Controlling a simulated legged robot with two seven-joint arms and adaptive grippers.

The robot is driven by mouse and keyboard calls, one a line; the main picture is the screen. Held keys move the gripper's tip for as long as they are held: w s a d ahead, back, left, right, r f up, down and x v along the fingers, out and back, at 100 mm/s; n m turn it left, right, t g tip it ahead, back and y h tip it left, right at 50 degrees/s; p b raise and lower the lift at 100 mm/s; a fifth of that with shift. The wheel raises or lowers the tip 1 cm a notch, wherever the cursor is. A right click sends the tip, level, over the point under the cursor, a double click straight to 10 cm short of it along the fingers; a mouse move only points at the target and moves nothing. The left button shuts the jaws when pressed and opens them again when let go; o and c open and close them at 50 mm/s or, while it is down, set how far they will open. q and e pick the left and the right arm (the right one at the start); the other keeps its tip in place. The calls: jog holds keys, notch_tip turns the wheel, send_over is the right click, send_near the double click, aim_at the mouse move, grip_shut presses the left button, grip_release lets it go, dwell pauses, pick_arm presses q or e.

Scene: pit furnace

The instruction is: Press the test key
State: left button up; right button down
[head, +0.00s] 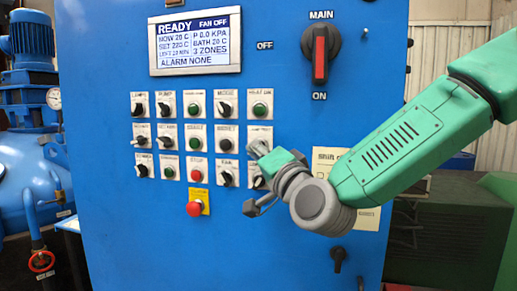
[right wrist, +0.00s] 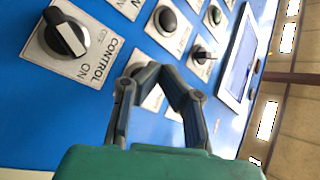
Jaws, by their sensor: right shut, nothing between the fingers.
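My right gripper (head: 258,148) reaches in from the right in the head view, its tips in front of the second-row plate (head: 261,131) in the rightmost column of the panel. Its fingers are shut and empty; in the right wrist view they (right wrist: 151,72) meet over a white label plate (right wrist: 152,98). The control on that plate is hidden behind the fingers. I cannot tell whether the tips touch it. The small labels are too blurred to read, so I cannot pick out the test key for sure. My left gripper is not in view.
The blue cabinet (head: 105,60) carries a display (head: 195,44) reading READY, with rows of buttons and switches below. A red stop button (head: 194,208) sits below them. The red main switch (head: 320,54) is at upper right. A CONTROL knob (right wrist: 65,35) sits left of the fingers.

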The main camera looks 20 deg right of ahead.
jog(key=shift+w+d+r, duration=0.1)
jog(key=shift+w+d, duration=0.3)
jog(key=shift+w, duration=0.2)
dwell(0.9)
dwell(0.3)
jog(key=shift+s+a+b, duration=0.3)
jog(key=shift+s+a, duration=0.15)
jog(key=shift+s, duration=0.2)
jog(key=shift+s, duration=0.1)
jog(key=shift+s+a+b, duration=0.25)
jog(key=shift+s+a, duration=0.5)
jog(key=shift+s, duration=0.25)
jog(key=shift+s+a+b, duration=0.2)
jog(key=shift+s+a, duration=0.5)
jog(key=shift+s, duration=0.3)
